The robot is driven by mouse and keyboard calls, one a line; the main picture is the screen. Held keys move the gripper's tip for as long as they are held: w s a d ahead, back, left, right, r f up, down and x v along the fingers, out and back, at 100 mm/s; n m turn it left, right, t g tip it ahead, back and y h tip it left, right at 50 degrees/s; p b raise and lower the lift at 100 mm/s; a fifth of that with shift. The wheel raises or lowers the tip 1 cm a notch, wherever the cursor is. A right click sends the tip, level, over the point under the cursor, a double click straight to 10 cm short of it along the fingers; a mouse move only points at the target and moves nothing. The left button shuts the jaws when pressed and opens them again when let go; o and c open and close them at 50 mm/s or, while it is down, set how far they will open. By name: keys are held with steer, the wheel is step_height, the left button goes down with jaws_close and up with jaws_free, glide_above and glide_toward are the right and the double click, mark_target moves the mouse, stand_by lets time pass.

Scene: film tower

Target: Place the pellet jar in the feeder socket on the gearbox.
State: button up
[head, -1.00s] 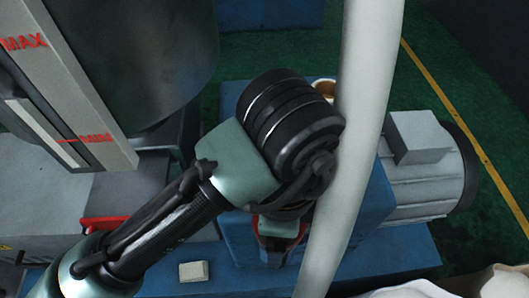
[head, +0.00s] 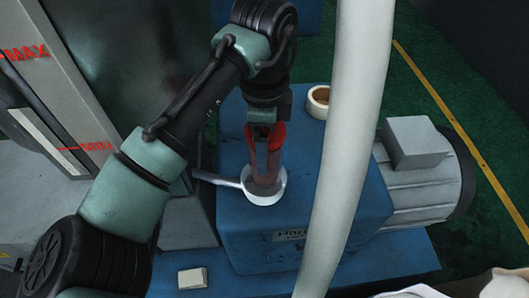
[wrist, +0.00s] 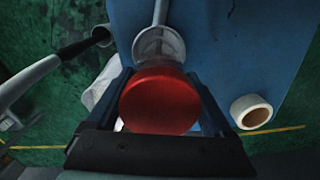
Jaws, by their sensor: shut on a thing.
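The pellet jar (head: 266,168) is a reddish see-through cylinder with a red lid (wrist: 160,100). My gripper (head: 265,132) is shut on it near the lid and points down, with the jar upright. The feeder socket is a pale ring (head: 264,196) on a white arm, over the blue gearbox (head: 300,225). In the head view the jar's lower end overlaps the ring; I cannot tell whether it is inside or just above. In the wrist view the ring (wrist: 158,45) shows beyond the lid, and the jar's body is mostly hidden.
A tape roll (head: 318,101) lies on the gearbox and shows in the wrist view (wrist: 251,111). A thick pale pipe (head: 350,130) crosses in front of the gearbox at right. A grey motor (head: 425,180) stands beyond it. A tall MAX/MIN gauge (head: 50,80) is at left.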

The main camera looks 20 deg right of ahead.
steer(key=shift+f, duration=1.7)
steer(key=shift+f, duration=0.1)
steer(key=shift+f, duration=0.1)
steer(key=o, duration=1.5)
step_height(320, 180, up, 11)
steer(key=shift+a+r+p, duration=0.1)
steer(key=shift+r+p, duration=0.1)
steer(key=shift+p, duration=0.15)
steer(key=shift+s+r, duration=0.1)
steer(key=shift+r, duration=0.4)
